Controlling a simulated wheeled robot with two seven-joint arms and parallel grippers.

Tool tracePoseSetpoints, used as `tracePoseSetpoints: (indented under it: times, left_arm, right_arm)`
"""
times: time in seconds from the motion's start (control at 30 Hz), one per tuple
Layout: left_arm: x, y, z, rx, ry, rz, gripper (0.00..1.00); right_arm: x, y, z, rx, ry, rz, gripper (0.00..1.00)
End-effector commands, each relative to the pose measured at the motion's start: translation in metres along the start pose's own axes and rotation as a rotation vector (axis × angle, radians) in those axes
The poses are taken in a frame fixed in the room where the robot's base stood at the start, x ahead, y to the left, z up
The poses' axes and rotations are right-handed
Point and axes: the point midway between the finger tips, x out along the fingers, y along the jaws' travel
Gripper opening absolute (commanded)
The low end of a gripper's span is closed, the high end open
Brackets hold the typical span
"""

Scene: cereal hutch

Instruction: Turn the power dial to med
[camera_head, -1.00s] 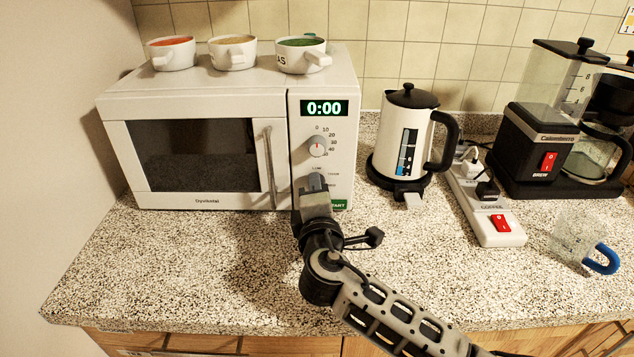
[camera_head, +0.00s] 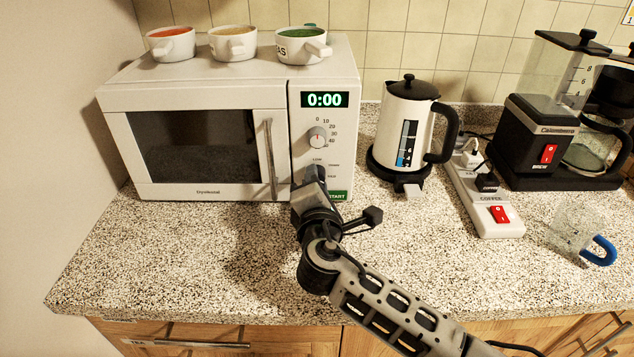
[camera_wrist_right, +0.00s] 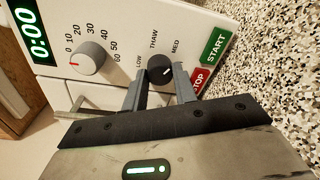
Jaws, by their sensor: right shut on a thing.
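The microwave (camera_head: 220,92) stands at the left of the counter. Its dark power dial (camera_wrist_right: 160,68) sits on the control panel, with LOW, THAW and MED printed around it. In the head view the gripper (camera_head: 315,177) covers most of the dial. My left gripper is not in view.
The timer dial (camera_head: 317,138) is just above, under the 0:00 display (camera_head: 325,100). The green START button (camera_head: 337,196) is close below the gripper. Three mugs stand on top of the microwave. A kettle (camera_head: 404,130) stands to the right.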

Motion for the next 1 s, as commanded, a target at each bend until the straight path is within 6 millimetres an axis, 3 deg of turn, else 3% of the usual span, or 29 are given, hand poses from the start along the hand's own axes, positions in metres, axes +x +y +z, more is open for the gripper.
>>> tracePoseSetpoints:
  times: [0.07,0.1,0.17,0.57,0.67,1.0]
  left_arm:
    - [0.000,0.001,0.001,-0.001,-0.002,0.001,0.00]
    - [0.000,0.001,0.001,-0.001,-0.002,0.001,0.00]
    - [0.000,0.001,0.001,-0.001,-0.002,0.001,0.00]
    - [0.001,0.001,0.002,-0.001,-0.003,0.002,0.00]
    - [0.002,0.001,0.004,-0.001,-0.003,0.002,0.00]
    - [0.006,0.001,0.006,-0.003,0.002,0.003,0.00]
  right_arm:
    - [0.000,-0.001,0.000,0.001,0.000,-0.002,0.05]
    - [0.000,-0.001,0.000,0.001,0.000,-0.002,0.36]
    - [0.000,-0.001,0.000,0.001,0.000,-0.002,0.50]
    - [-0.009,-0.001,-0.001,0.002,0.002,0.000,0.50]
    - [-0.024,-0.002,-0.001,0.004,0.003,-0.001,0.50]
    - [-0.106,-0.003,-0.002,0.004,0.004,-0.003,0.50]
